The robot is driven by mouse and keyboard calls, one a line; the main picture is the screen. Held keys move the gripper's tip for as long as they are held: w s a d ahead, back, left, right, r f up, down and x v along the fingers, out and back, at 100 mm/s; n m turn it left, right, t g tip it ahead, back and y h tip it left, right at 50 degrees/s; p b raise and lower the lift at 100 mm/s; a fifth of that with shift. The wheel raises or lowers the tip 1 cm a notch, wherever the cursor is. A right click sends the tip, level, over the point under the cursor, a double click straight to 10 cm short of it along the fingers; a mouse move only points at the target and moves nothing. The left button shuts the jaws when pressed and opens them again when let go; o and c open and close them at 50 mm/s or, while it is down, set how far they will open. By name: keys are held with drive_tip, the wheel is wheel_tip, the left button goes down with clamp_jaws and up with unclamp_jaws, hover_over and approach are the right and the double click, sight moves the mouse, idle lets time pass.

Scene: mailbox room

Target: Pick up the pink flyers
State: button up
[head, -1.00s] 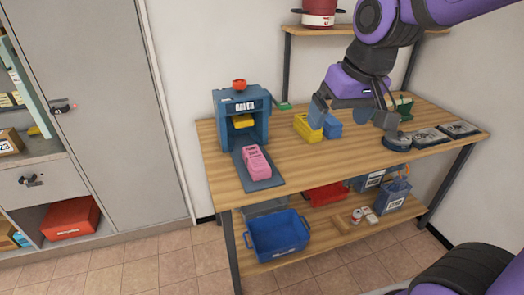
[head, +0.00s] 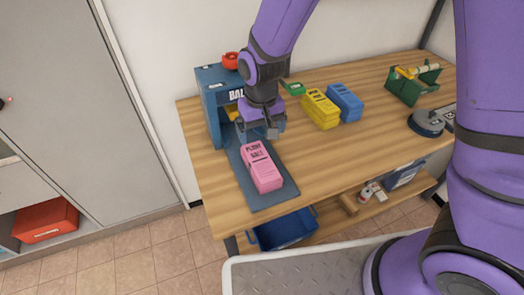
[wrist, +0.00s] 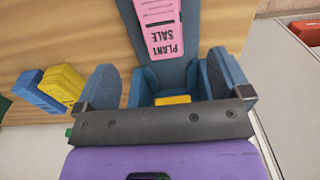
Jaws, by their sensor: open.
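The pink flyers (head: 261,166) are a bundle marked "PLANT SALE", lying on the grey-blue tray (head: 262,200) in front of the blue baler (head: 212,110). They also show at the top of the wrist view (wrist: 160,25). My gripper (head: 258,134) hangs above the tray just behind the bundle, near the baler's mouth. In the wrist view its two fingers (wrist: 165,82) are spread wide, with nothing held between them. The bundle lies beyond the fingertips. My arm hides part of the baler.
Yellow (head: 320,109) and blue (head: 346,102) bundles stand to the right on the wooden table (head: 375,130). A green caddy (head: 413,86) and a dark round object (head: 426,123) are farther right. A red item (head: 231,61) sits on the baler. A blue bin (head: 285,231) is below.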

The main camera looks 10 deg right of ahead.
sight(261, 160)
drive_tip(key=shift+w+f, duration=0.15)
drive_tip(key=shift+f, duration=1.75)
drive_tip(key=shift+w+f, duration=0.2)
drive_tip(key=shift+f, duration=1.75)
drive_tip(key=shift+w+f, duration=0.15)
drive_tip(key=shift+f, duration=1.75)
drive_tip(key=shift+c, duration=0.3)
drive_tip(key=c, duration=1.3)
drive_tip(key=shift+r, duration=0.15)
